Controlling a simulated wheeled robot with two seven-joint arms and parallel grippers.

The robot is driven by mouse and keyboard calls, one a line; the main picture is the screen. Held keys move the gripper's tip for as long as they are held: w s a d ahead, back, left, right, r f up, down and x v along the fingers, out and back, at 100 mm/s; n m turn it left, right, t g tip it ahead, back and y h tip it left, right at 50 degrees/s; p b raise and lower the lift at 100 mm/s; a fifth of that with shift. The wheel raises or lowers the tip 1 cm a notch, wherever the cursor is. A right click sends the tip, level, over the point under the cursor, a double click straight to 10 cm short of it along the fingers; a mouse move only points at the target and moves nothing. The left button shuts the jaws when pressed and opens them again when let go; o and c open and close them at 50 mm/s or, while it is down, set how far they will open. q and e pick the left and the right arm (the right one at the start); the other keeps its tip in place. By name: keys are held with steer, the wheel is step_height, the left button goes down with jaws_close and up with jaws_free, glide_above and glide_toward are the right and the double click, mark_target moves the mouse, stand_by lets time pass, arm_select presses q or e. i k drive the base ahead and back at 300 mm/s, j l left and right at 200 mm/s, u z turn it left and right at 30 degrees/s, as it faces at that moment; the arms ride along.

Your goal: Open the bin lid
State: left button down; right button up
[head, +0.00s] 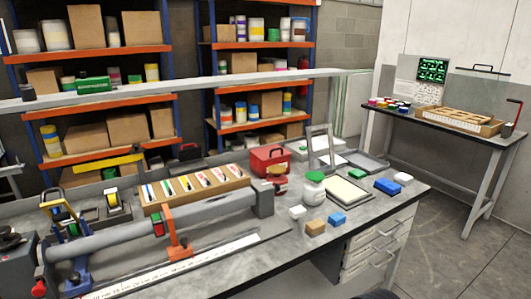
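A red container (268,161) with a dark handle on top stands toward the back of the workbench, near its middle. It is the closest thing to a bin that I see, but I cannot be sure that it is the bin. Its top looks closed. A smaller red item (281,186) touches or overlaps its lower front. A white jar with a green lid (314,185) stands to its right. Neither of my grippers can be made out in the head view. A small dark shape at the bottom edge is cut off and unclear.
The workbench (245,271) carries a long grey roller device (120,247), a cardboard tray (193,188), blue blocks (387,186) and an upright grey frame (320,147). Orange-and-blue shelves stand behind. A dark side table (450,127) is at right. Floor at lower right is clear.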

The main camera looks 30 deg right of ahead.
mark_target(270, 148)
steer(key=i+l, duration=0.1)
steer(key=l, duration=0.35)
steer(key=i+l, duration=0.15)
steer(key=l, duration=0.3)
steer(key=i+l, duration=0.1)
steer(key=l, duration=0.35)
steer(key=i+l, duration=0.1)
steer(key=l, duration=0.35)
steer(key=i+l, duration=0.1)
steer(key=l, duration=0.35)
steer(key=i+l, duration=0.15)
steer(key=l, duration=0.3)
steer(key=i+l, duration=0.1)
steer(key=l, duration=0.35)
steer(key=l+z, duration=0.05)
